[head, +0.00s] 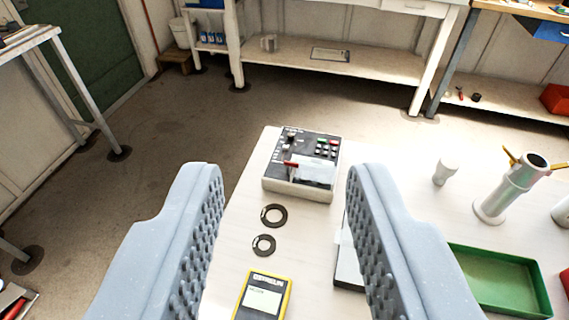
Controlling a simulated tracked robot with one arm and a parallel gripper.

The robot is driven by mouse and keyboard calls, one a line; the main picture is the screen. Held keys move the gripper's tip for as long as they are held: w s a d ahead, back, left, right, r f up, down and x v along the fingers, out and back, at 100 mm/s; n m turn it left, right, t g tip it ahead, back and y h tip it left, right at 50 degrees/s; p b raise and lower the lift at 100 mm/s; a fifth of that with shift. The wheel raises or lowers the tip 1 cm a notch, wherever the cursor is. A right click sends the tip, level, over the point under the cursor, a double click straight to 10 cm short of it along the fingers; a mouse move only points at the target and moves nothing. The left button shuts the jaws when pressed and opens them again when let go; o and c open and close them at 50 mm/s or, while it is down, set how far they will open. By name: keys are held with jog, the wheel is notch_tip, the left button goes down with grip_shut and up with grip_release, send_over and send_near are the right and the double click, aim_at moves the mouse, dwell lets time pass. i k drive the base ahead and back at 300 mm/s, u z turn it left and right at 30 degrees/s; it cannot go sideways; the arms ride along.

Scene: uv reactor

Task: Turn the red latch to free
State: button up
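A grey-white box with a black control panel (306,187) stands on the white table, ahead of my gripper. A small red bar (291,164) lies on the left part of its panel, beside a pale label. It is the only red latch-like part I see on the table, but it is too small to tell its exact setting. My gripper (283,175) is open and empty, with its two grey ridged fingers wide apart. In the picture the box shows between the fingertips, and I see no contact.
Two dark rings (273,215) and a yellow meter (262,296) lie nearer on the table (405,215). A flat object is partly hidden by the right finger. A white cup (445,170), a pale cylinder with yellow handles (512,188) and a green tray (497,280) stand at right.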

aim_at(288, 164)
jog(key=z, duration=1.9)
jog(key=k, duration=1)
jog(key=u, duration=1.4)
jog(key=i, duration=1.05)
